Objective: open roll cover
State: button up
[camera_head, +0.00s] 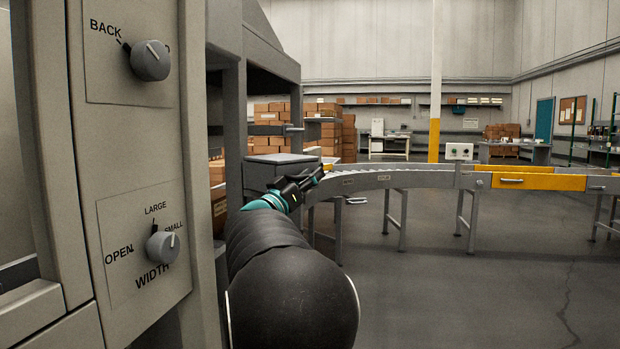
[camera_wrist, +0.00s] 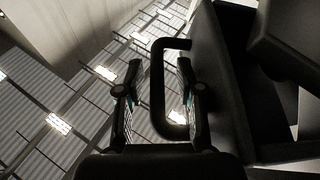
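In the wrist view a dark C-shaped handle (camera_wrist: 157,75) stands out from a dark panel (camera_wrist: 222,75) on the right. I take this panel to be the roll cover, though its full shape is cut off. My gripper (camera_wrist: 160,75) is open, with one finger on each side of the handle's long bar. There is a gap between the left finger and the bar; I cannot tell whether the right finger touches it. In the head view my gripper (camera_head: 312,176) is small and far out, beside the grey machine (camera_head: 240,90). The handle cannot be made out there.
A control panel with a BACK knob (camera_head: 150,60) and a WIDTH knob (camera_head: 162,246) stands close on the left. A curved conveyor (camera_head: 390,180) runs behind my gripper to the right. The floor (camera_head: 450,300) at the lower right is clear.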

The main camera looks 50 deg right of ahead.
jog(key=shift+s+d, duration=0.1)
jog(key=shift+r, duration=0.2)
notch_tip(320, 180, up, 10)
jog(key=shift+f, duration=0.2)
dwell(0.3)
